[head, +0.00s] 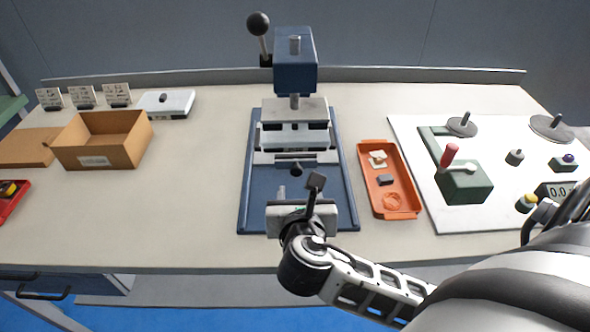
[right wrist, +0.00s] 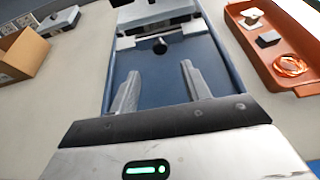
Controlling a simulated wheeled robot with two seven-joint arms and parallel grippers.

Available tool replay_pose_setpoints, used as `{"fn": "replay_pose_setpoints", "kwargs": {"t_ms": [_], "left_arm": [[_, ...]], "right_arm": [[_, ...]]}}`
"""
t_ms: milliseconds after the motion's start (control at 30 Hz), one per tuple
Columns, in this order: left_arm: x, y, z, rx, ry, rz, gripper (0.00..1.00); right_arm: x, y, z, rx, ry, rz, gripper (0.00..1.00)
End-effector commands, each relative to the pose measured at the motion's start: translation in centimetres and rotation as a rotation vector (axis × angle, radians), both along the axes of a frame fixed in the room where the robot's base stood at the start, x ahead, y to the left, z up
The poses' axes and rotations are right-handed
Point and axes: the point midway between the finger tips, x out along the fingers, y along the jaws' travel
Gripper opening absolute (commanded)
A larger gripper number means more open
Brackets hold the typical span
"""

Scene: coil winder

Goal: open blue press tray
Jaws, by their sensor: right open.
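The blue press (head: 295,75) stands at the back of its blue base plate (head: 258,205), with a black ball lever at its upper left. Its light grey tray (head: 268,157) sits under the press head and has a dark round knob (head: 296,168) on its front. The tray front and the knob (right wrist: 160,46) also show in the right wrist view. My right gripper (head: 299,188) is over the front of the base plate, open and empty. Its fingers (right wrist: 160,85) point toward the knob, which lies beyond the fingertips and between their lines. My left gripper is not in view.
An orange tray (head: 402,208) with small parts stands close right of the base plate. Right of it, a white board (head: 440,220) carries a green winder (head: 464,185) with a red handle. A cardboard box (head: 130,150) is at left. The table left of the press is clear.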

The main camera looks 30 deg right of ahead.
Motion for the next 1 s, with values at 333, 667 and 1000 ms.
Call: {"fn": "replay_pose_setpoints", "kwargs": {"t_ms": [333,667,1000], "left_arm": [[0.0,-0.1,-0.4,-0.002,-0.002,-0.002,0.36],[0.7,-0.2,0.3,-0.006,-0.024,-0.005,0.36],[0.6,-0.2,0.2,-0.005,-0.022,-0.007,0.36]], "right_arm": [[5.9,-3.7,-2.9,-0.002,-0.001,-0.002,0.48],[8.5,-5.2,-4.1,0.001,-0.001,0.001,0.48],[8.6,-5.2,-4.1,0.002,-0.001,0.0,0.34]]}}
